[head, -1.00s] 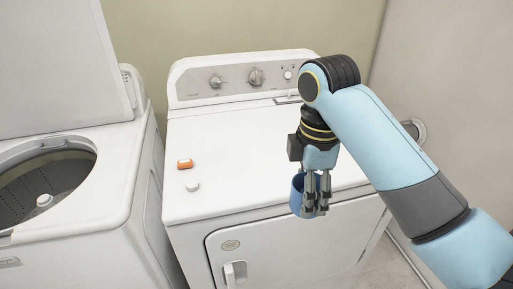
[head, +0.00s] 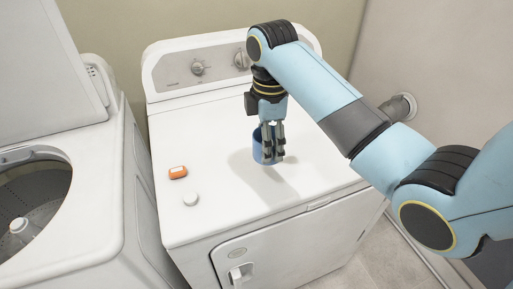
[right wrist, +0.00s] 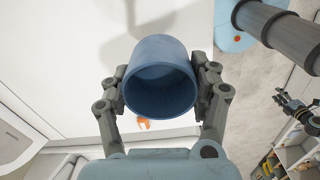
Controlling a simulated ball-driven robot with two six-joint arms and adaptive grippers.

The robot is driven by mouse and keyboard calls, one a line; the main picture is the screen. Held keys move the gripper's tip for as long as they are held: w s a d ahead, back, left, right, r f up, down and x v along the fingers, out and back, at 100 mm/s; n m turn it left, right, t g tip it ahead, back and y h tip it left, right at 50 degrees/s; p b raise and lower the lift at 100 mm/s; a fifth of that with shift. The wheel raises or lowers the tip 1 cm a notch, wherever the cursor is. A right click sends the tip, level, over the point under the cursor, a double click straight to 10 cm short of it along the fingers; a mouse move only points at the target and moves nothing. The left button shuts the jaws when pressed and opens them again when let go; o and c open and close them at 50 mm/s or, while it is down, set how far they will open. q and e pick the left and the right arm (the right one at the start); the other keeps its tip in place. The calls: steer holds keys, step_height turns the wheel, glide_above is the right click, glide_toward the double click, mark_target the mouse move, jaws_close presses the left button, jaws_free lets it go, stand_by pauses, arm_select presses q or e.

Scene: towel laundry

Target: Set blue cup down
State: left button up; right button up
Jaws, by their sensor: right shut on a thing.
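The blue cup (head: 258,145) is in my right gripper (head: 272,156), over the middle of the white dryer's top (head: 225,130). The gripper points down and is shut on the cup, with its fingers at the cup's side. The right wrist view shows the cup (right wrist: 160,80) between the two fingers, its round opening toward the camera. A shadow lies on the dryer top around the cup. I cannot tell whether the cup's bottom touches the top. My left gripper (right wrist: 296,108) seems to show small at the right edge of the right wrist view; its jaws are unclear.
An orange item (head: 178,173) and a small white round knob-like piece (head: 190,199) lie on the dryer top, left of the cup. The open washer (head: 85,215) stands at the left. The control panel (head: 200,68) rises behind. Clear dryer top surrounds the cup.

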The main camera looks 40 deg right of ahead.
mark_target(258, 137)
steer(key=w+f, duration=0.2)
steer(key=w, duration=0.1)
steer(key=w+d+f, duration=0.1)
steer(key=w, duration=0.1)
steer(key=shift+w+d+f, duration=0.15)
steer(key=shift+w+f, duration=0.15)
steer(key=shift+f, duration=0.05)
step_height(258, 137, down, 3)
steer(key=shift+f, duration=0.4)
steer(key=o, duration=1.1)
steer(key=shift+f, duration=0.1)
arm_select(q)
steer(key=shift+w+r, duration=0.1)
steer(key=shift+w, duration=0.3)
arm_select(e)
steer(key=shift+o, duration=0.2)
arm_select(q)
steer(key=shift+w, duration=0.1)
arm_select(e)
step_height(258, 137, up, 12)
